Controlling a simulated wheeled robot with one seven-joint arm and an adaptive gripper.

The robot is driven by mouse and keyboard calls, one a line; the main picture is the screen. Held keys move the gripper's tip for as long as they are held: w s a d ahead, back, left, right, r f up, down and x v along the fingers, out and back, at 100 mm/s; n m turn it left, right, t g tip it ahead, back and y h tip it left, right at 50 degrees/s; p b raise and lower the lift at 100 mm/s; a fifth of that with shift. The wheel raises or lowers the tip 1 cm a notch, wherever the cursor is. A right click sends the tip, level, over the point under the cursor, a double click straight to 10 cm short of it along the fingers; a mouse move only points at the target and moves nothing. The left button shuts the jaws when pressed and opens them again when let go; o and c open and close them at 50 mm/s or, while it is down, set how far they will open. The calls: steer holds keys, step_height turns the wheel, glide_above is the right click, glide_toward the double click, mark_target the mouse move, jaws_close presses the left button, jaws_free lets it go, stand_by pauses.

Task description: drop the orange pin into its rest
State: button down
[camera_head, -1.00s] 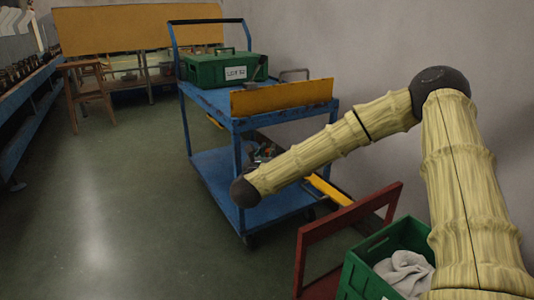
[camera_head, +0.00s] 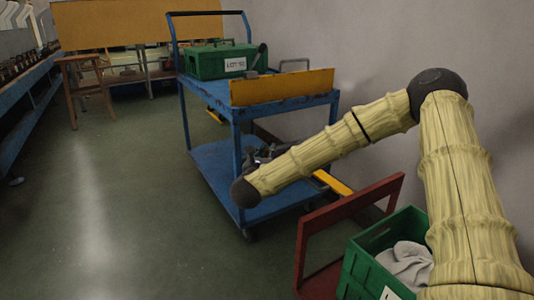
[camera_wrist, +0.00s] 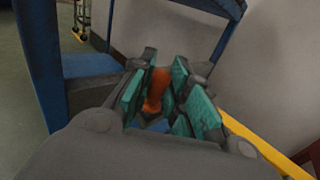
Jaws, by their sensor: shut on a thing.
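The orange pin (camera_wrist: 156,90) stands between the teal-padded fingers of my gripper (camera_wrist: 163,82) in the wrist view. My gripper is shut on it, and the pin looks roughly upright with its rounded head up. In the head view my gripper (camera_head: 266,154) shows only in part behind my arm, in the space between the shelves of the blue cart (camera_head: 215,160). The pin is hidden there. I cannot make out the pin's rest in either view.
The cart's top shelf carries a green case (camera_head: 217,61) and a yellow panel (camera_head: 282,87). Blue posts and a yellow bar (camera_wrist: 260,145) stand close around my gripper. A red frame (camera_head: 350,212) and a green crate (camera_head: 365,265) with grey cloth are at right.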

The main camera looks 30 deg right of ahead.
steer(key=shift+f, duration=0.2)
steer(key=c, duration=1.3)
jaws_free()
steer(key=v, duration=1.2)
steer(key=shift+a, duration=0.1)
